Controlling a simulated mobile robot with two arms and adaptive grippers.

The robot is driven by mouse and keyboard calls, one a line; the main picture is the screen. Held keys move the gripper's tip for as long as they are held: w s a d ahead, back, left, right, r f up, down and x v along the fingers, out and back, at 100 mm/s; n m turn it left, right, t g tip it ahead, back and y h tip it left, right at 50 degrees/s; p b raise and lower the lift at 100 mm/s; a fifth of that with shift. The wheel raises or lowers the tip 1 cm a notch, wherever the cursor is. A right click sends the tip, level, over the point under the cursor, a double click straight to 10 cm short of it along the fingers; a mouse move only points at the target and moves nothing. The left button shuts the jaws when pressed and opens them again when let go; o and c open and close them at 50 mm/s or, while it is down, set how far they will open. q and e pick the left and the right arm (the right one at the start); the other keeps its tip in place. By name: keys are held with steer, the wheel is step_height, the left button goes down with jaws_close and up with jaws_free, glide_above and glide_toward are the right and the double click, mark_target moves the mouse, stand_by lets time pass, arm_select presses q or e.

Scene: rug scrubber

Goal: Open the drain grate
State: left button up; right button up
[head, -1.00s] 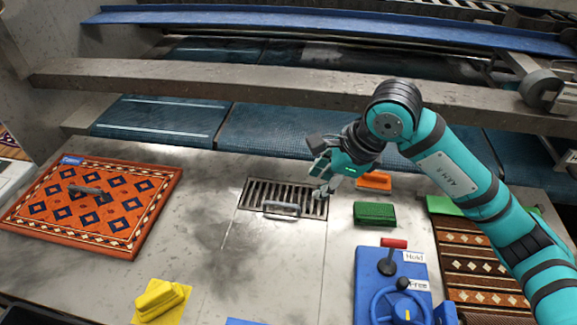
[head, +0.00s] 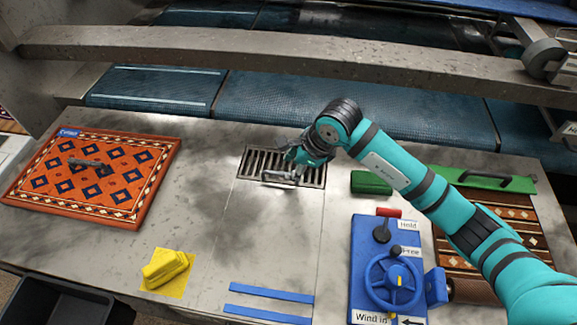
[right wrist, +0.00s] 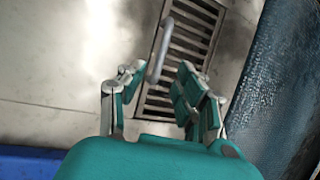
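The drain grate (head: 258,161) is a dark slatted metal panel set in the grey worktop, and it lies flat. Its grey bar handle (head: 277,178) is along the near edge. My right gripper (head: 296,171) is over the right part of the grate, at the right end of the handle. In the right wrist view the gripper (right wrist: 161,78) has its fingers spread. The handle (right wrist: 159,52) runs up the picture with its lower end between the fingertips; I see no grip on it. The slats (right wrist: 190,38) show beyond. My left gripper is out of view.
An orange patterned rug board (head: 95,178) lies at left, a yellow sponge (head: 166,266) in front. A green brush (head: 371,183) and a blue control panel with wheel (head: 392,279) stand right of the grate. A grey beam (head: 250,47) crosses behind. The worktop left of the grate is clear.

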mark_target(286, 173)
steer(key=shift+x, duration=1.9)
jaws_close()
